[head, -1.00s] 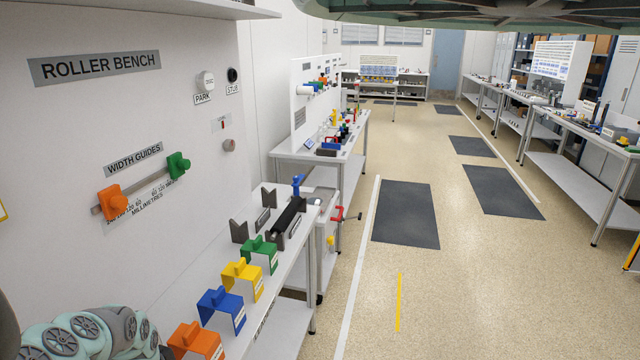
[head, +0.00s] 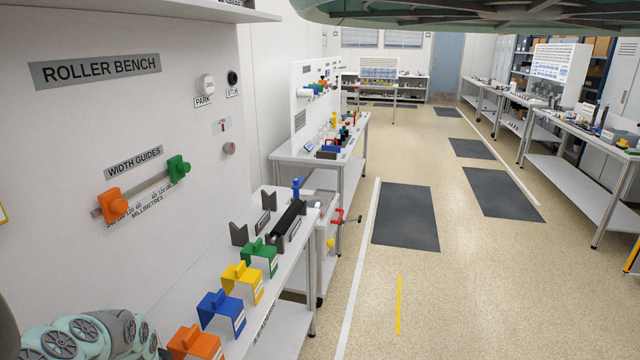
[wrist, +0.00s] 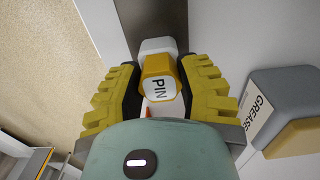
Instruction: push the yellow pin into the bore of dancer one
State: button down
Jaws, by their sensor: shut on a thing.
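In the wrist view, my gripper (wrist: 159,76) has its two yellow ribbed fingers closed on either side of the yellow pin (wrist: 153,66). The pin's white end face, lettered PIN, is towards the camera. Just beyond the pin is a white faceted piece (wrist: 154,46) in front of a dark grey strip (wrist: 157,14). I cannot tell whether the pin touches or enters that piece. No label for dancer one can be read, and its bore is not visible. In the head view my gripper and the pin are out of sight.
A grey and tan block marked GREASE (wrist: 284,110) lies close right of my gripper. The head view shows the roller bench (head: 285,306) with orange, blue, yellow and green blocks, and a black roller (head: 288,217). Open floor (head: 480,290) lies to the right.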

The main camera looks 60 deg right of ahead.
jog(key=shift+r+p, duration=0.55)
jog(key=shift+r, duration=0.05)
jog(key=shift+d+r+p, duration=0.1)
jog(key=shift+r+p, duration=1.75)
jog(key=shift+r, duration=0.05)
